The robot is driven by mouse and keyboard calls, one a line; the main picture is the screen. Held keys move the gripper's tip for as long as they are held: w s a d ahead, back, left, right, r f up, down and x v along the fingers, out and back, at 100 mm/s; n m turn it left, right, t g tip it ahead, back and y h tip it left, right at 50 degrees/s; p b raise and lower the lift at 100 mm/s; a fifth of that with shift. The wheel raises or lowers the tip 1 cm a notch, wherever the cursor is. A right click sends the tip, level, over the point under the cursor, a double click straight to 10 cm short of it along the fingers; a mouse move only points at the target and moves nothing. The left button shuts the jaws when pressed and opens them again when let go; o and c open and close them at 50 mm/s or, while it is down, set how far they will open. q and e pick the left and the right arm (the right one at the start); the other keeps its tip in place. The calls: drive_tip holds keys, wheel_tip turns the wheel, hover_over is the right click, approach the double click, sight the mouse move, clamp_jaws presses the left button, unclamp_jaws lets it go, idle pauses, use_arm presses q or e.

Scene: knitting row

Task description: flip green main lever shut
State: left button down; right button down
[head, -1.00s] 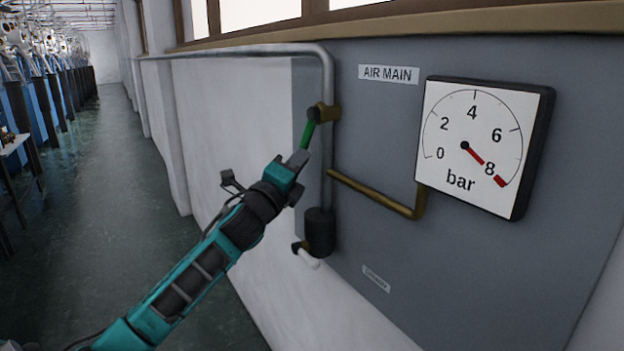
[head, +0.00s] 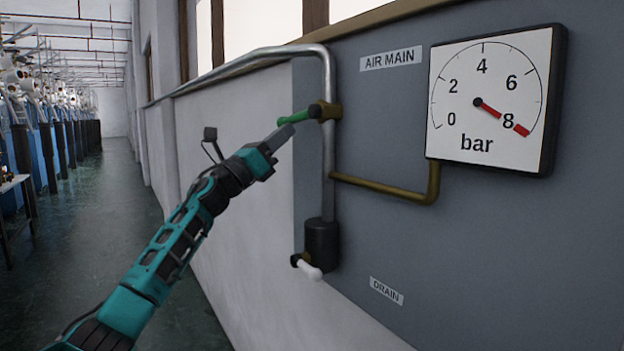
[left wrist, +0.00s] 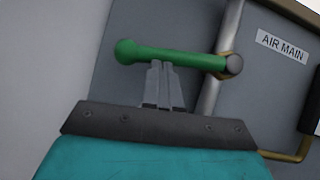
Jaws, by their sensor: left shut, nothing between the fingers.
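The green main lever (head: 296,117) sits on a brass valve (head: 328,111) on the grey vertical pipe under the AIR MAIN label. It points left from the valve, close to level, across the pipe. In the left wrist view the lever (left wrist: 170,55) runs across the top, its round knob at the left end. My left gripper (head: 287,131) is shut and empty. Its fingertips (left wrist: 160,66) are just below the lever's middle, touching or nearly so. My right gripper is not in view.
A pressure gauge (head: 490,100) on the panel right of the valve has its red needle near 8 bar. Below are a brass pipe (head: 385,190), a black cylinder (head: 321,245) and a white-handled drain tap (head: 310,270). Open aisle floor (head: 110,220) lies left.

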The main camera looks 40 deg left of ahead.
use_arm(q)
drive_tip(key=shift+w+a+r+m+h, duration=0.1)
drive_tip(key=shift+a+r+m+h, duration=0.1)
drive_tip(key=shift+r+m, duration=0.15)
drive_tip(key=shift+w+a+r+m+h, duration=0.1)
drive_tip(key=shift+r+m+h, duration=0.15)
drive_tip(key=shift+r, duration=0.15)
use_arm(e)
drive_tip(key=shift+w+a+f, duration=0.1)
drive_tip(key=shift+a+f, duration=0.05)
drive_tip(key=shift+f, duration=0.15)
use_arm(q)
drive_tip(key=shift+r, duration=0.1)
